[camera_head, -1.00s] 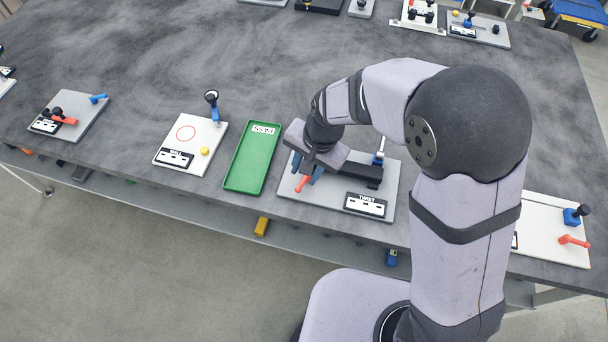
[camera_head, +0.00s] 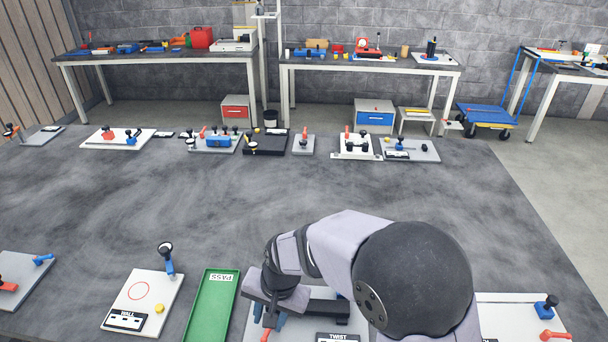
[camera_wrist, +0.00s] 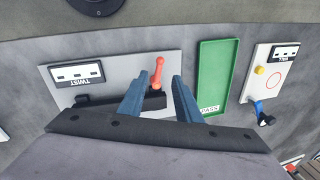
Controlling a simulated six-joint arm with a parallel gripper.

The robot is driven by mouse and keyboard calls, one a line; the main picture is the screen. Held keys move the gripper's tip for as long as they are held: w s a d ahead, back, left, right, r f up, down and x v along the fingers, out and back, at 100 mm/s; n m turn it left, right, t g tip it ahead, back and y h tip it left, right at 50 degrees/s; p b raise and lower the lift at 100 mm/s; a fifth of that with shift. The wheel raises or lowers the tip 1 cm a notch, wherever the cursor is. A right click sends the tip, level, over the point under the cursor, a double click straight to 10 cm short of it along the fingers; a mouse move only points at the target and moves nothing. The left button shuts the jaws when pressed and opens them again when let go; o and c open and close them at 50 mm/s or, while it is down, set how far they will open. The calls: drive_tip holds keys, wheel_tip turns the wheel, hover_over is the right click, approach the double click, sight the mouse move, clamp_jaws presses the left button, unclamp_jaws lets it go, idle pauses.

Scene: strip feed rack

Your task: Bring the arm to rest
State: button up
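My gripper (camera_wrist: 159,86) is open over the grey TWIST board (camera_wrist: 118,66). Its two blue fingers stand apart, and a red-orange handle (camera_wrist: 158,72) shows in the gap between their tips. I cannot tell whether a finger touches the handle. In the head view my gripper (camera_head: 266,318) is low at the bottom edge, and my arm covers most of the TWIST board (camera_head: 250,324). Only part of the board's label (camera_head: 338,337) shows there.
A green PASS tray (camera_head: 212,305) lies left of the TWIST board, then the white WALL board (camera_head: 157,290) with an upright black-knobbed blue lever (camera_head: 168,260). A white board (camera_head: 510,312) lies right of my arm. Mid-table is clear; several boards line its far edge.

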drive_tip(key=s+d+f+n+g+h, duration=0.2)
drive_tip(key=s+d+n+h, duration=0.1)
drive_tip(key=s+d+n, duration=0.65)
drive_tip(key=d+r+m, duration=0.2)
drive_tip(key=d+m, duration=0.1)
drive_tip(key=d, duration=0.5)
drive_tip(key=d+r+m+t, duration=0.1)
drive_tip(key=d+r+m, duration=0.2)
drive_tip(key=d, duration=0.5)
drive_tip(key=shift+d+m+y, duration=0.35)
drive_tip(key=shift+m+y, duration=0.05)
drive_tip(key=shift+m, duration=0.25)
